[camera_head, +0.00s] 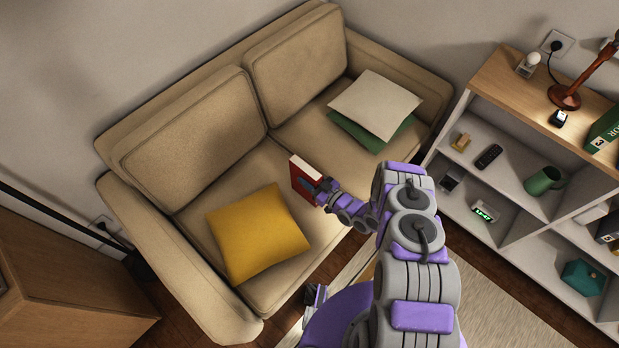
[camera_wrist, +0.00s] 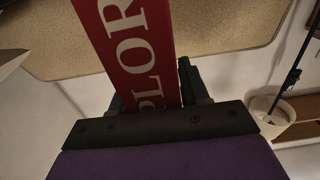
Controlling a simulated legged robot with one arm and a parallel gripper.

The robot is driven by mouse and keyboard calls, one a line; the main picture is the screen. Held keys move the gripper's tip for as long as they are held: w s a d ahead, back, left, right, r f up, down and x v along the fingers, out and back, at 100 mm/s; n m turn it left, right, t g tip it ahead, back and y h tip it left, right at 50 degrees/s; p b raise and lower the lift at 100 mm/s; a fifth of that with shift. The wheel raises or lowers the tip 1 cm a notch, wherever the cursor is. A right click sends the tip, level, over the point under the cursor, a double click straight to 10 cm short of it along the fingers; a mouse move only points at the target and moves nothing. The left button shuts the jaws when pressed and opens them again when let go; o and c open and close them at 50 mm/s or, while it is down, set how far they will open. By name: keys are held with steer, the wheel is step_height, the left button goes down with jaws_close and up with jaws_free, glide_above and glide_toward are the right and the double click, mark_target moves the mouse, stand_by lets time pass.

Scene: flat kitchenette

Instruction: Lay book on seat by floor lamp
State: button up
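A red book (camera_head: 304,181) with pale page edges is held up over the sofa (camera_head: 185,225), near the middle front. My gripper (camera_head: 323,191) is shut on it. In the wrist view the red book (camera_wrist: 135,50) shows large white letters and stands between the dark fingers (camera_wrist: 155,100). The left seat (camera_head: 290,270) has a yellow cushion (camera_head: 257,232) on it, left of the book. A dark pole (camera_head: 60,217), apparently the floor lamp, runs beside the sofa's left arm. In the wrist view a thin dark pole with a pale shade (camera_wrist: 275,115) shows at right.
A white cushion (camera_head: 375,102) and a green cushion (camera_head: 365,132) lie on the right seat. A shelf unit (camera_head: 520,135) with small items stands at right. A wooden cabinet (camera_head: 70,275) is at lower left. Bare seat shows behind and right of the yellow cushion.

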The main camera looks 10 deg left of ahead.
steer(key=o, duration=0.4)
steer(key=shift+a, duration=0.3)
steer(key=shift+c, duration=0.2)
steer(key=shift+d, duration=0.1)
